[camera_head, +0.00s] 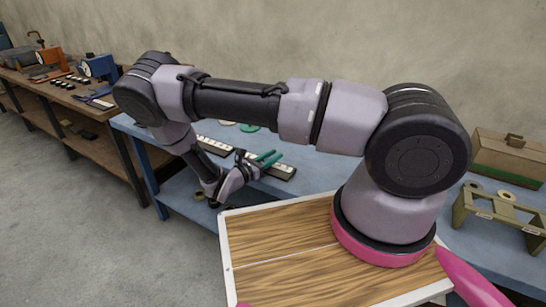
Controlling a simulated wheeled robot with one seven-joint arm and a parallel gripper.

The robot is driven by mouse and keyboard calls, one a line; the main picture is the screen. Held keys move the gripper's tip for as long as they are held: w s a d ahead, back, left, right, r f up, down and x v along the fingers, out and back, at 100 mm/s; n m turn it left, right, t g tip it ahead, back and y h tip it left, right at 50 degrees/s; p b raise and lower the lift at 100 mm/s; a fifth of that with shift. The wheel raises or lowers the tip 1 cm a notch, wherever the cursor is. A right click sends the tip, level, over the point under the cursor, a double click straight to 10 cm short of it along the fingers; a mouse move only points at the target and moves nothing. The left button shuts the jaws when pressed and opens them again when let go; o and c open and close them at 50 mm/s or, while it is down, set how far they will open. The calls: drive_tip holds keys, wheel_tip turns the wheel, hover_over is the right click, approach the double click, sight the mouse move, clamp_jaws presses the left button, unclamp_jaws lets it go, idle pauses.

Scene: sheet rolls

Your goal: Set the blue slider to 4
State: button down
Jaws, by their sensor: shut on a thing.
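A long dark strip with pale marked squares (284,171) lies along the front of the blue bench, partly covered by my arm. My gripper (268,158), with two teal fingers, is low over this strip and reaches in from its left. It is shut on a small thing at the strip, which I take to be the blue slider. The slider itself is hidden by the fingers and hand, and the marks are too small to read, so I cannot tell its setting.
The blue bench (318,179) runs along the wall. A green disc (248,127) lies behind the strip. On the right stand a brown case (507,157) and an olive stand with rolls (500,209). A wooden bench (60,90) at the left holds several devices.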

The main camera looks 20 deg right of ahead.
sight(280, 167)
drive_tip(key=shift+s+d, duration=1.1)
drive_tip(key=shift+s, duration=0.1)
drive_tip(key=c, duration=0.6)
unclamp_jaws()
drive_tip(key=v, duration=1)
drive_tip(key=shift+s+a, duration=0.2)
drive_tip(key=shift+a, duration=0.15)
